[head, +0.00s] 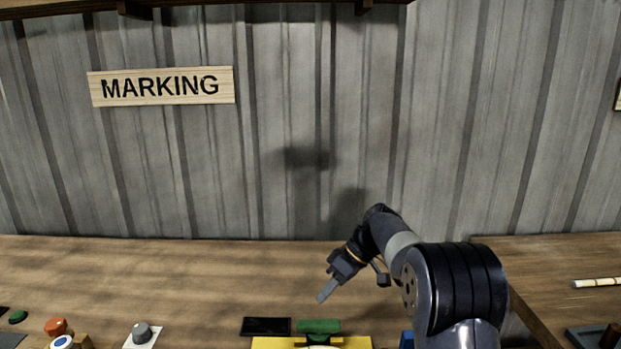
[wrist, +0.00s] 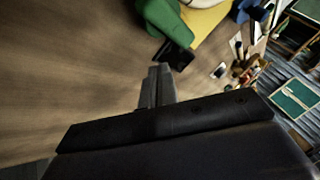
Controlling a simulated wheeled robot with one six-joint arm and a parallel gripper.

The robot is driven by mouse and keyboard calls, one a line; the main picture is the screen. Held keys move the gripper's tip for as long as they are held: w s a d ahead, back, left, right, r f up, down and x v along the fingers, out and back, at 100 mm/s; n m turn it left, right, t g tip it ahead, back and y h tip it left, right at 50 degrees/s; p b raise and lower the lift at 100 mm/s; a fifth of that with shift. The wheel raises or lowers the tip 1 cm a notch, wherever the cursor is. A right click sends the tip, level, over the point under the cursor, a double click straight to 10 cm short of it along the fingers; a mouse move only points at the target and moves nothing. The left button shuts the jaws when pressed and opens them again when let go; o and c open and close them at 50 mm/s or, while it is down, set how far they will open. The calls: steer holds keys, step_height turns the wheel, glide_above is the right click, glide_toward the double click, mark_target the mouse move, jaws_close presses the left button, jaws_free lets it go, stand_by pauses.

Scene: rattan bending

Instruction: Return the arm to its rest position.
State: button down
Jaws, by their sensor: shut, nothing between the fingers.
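My gripper (head: 326,291) is shut and empty in the head view, held above the wooden bench (head: 190,270) with its fingers pointing down and to the left. In the wrist view its closed fingers (wrist: 157,88) point towards a black flat item and a green block. My arm bends up from the lower right of the head view and reaches left over the bench.
A black pad (head: 266,327), a green block (head: 318,326) and a yellow piece (head: 270,343) lie at the bench's front edge. Orange (head: 56,326) and grey (head: 141,331) knobs stand at left. A pale rod (head: 597,283) lies on the right bench. The bench's middle is clear.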

steer(key=shift+s+d+f+m+t, duration=0.1)
steer(key=shift+d+f+m+t, duration=0.2)
steer(key=shift+m+t, duration=0.35)
steer(key=m, duration=0.1)
steer(key=d+m+t, duration=0.1)
steer(key=shift+s+f+m, duration=0.25)
steer(key=shift+f+m, duration=0.1)
steer(key=shift+f, duration=0.05)
steer(key=d+m+t, duration=0.1)
steer(key=s+d+f+m+t, duration=0.1)
steer(key=m+t, duration=0.1)
steer(key=m, duration=0.1)
steer(key=shift+s+d+f+h, duration=0.25)
steer(key=shift+s+d+h, duration=0.05)
steer(key=shift+d+h, duration=0.1)
steer(key=shift+s+d+m+t+h, duration=0.15)
steer(key=shift+s+d+m+t, duration=0.15)
steer(key=shift+d+m, duration=0.3)
steer(key=shift+s+d+m+t+h, duration=0.15)
steer(key=shift+s+d+m, duration=0.25)
steer(key=shift+d+m, duration=0.15)
steer(key=v, duration=0.8)
steer(key=shift+r, duration=0.15)
steer(key=shift+a, duration=0.1)
